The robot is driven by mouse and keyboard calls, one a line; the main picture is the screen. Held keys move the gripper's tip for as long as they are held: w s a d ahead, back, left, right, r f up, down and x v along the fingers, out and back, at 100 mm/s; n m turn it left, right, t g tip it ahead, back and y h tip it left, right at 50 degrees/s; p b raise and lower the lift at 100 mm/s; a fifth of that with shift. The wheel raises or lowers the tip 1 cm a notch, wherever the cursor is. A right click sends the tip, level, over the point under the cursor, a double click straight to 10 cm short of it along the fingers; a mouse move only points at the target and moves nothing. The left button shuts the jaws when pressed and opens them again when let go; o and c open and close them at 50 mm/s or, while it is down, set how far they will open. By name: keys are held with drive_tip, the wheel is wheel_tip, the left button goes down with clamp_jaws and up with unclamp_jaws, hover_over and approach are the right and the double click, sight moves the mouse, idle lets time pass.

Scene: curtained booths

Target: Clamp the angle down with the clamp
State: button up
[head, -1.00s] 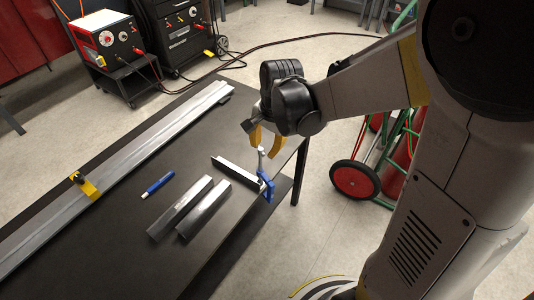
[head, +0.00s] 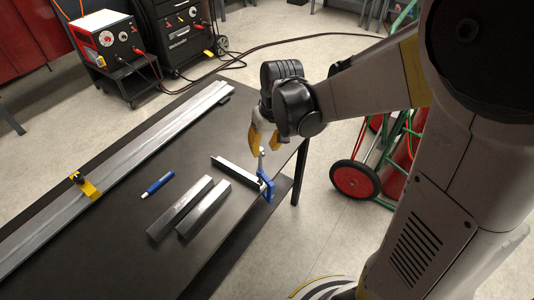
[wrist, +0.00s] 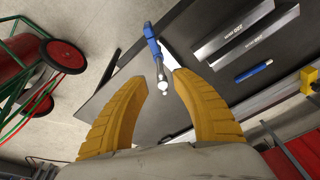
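The blue clamp (head: 267,188) sits at the right edge of the dark table, by the end of the angle (head: 237,169), a dark bar with a pale edge lying on the tabletop. The clamp's pale upright screw or handle (head: 261,158) rises above the edge. My gripper (head: 264,142) is just above it, pointing down. In the wrist view, my gripper's yellow fingers (wrist: 163,84) are apart, and the clamp (wrist: 152,34) shows beyond them with its round pale end (wrist: 163,86) in line with the gap. I cannot tell if they touch it.
Two steel bars (head: 181,206) and a blue marker (head: 158,184) lie on the table (head: 120,221). A long metal rail (head: 100,165) with a yellow-and-black piece (head: 83,185) runs along the far side. A red-wheeled green cart (head: 356,180) stands right of the table.

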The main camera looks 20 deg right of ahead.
sight(261, 150)
drive_tip(key=shift+w+a, duration=0.25)
drive_tip(key=shift+w, duration=0.4)
drive_tip(key=shift+b+x, duration=1.25)
drive_tip(key=shift+x, duration=0.25)
drive_tip(key=shift+c, duration=0.5)
clamp_jaws()
